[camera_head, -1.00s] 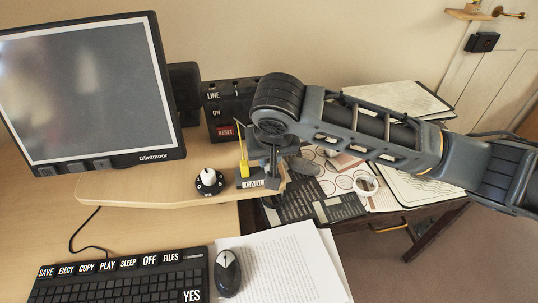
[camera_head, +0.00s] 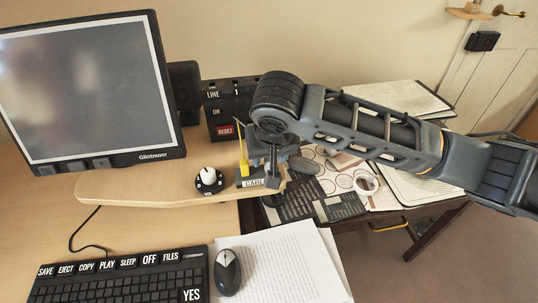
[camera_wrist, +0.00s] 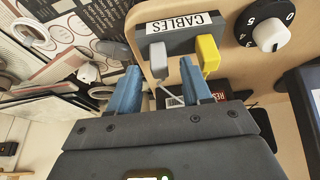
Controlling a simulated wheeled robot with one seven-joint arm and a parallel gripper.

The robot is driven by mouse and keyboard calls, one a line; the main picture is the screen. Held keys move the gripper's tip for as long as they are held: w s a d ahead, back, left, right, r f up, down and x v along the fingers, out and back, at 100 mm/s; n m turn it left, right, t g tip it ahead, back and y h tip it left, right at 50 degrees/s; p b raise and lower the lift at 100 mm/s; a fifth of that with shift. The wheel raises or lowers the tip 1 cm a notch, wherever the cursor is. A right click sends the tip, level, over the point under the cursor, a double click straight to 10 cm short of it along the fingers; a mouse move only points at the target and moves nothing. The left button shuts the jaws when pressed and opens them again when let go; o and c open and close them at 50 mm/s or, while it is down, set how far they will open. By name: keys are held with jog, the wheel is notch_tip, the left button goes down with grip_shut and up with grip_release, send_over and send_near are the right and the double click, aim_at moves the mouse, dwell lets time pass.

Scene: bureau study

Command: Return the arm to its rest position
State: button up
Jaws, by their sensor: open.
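My arm reaches in from the right in the head view. My gripper (camera_head: 270,165) points down at the right end of the wooden shelf, beside the yellow plug (camera_head: 243,163) and partly in front of it. In the wrist view my gripper (camera_wrist: 160,92) has its two blue fingers apart. A grey plug (camera_wrist: 159,58) lies just beyond the fingertips, near the gap between them. I cannot tell if a finger touches it. The yellow plug (camera_wrist: 207,53) is beside it. Both are at the block labelled CABLES (camera_wrist: 180,38). Thin cable shows between the fingers.
A monitor (camera_head: 85,90) stands at the left. A black box with a red RESET button (camera_head: 225,131) is behind the shelf (camera_head: 150,188). A white-knobbed dial (camera_head: 209,179) sits on the shelf. Keyboard (camera_head: 120,278), mouse (camera_head: 227,272) and papers (camera_head: 280,262) lie in front.

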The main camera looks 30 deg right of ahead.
jog(key=v, duration=0.8)
jog(key=s+a+r+t+y, duration=0.1)
jog(key=a+t+y, duration=0.15)
jog(key=a, duration=0.45)
jog(key=a+r+t+y, duration=0.2)
jog(key=a+y, duration=0.2)
jog(key=a, duration=0.3)
jog(key=s+a+r+t+y, duration=0.1)
jog(key=a+t+y, duration=0.15)
jog(key=a, duration=0.45)
jog(key=s+d+f+m+t+h, duration=0.1)
jog(key=s+d+f+h, duration=0.1)
jog(key=s+d+f, duration=0.3)
jog(key=s+d+f+m+t+h, duration=0.1)
jog(key=s+d+f+h, duration=0.15)
jog(key=s, duration=0.55)
jog(key=s+d+f+m+t+h, duration=0.1)
jog(key=s+d+f, duration=0.1)
jog(key=s+d, duration=0.3)
jog(key=s+d+r+n+h, duration=0.1)
jog(key=s+d+n, duration=0.2)
jog(key=s, duration=0.5)
jog(key=s+d+r+n+h, duration=0.1)
jog(key=s+d+n, duration=0.2)
jog(key=s+d, duration=0.3)
jog(key=s, duration=0.2)
jog(key=shift+s+d+n, duration=0.3)
jog(key=shift+s+d, duration=0.05)
jog(key=shift+s, duration=0.05)
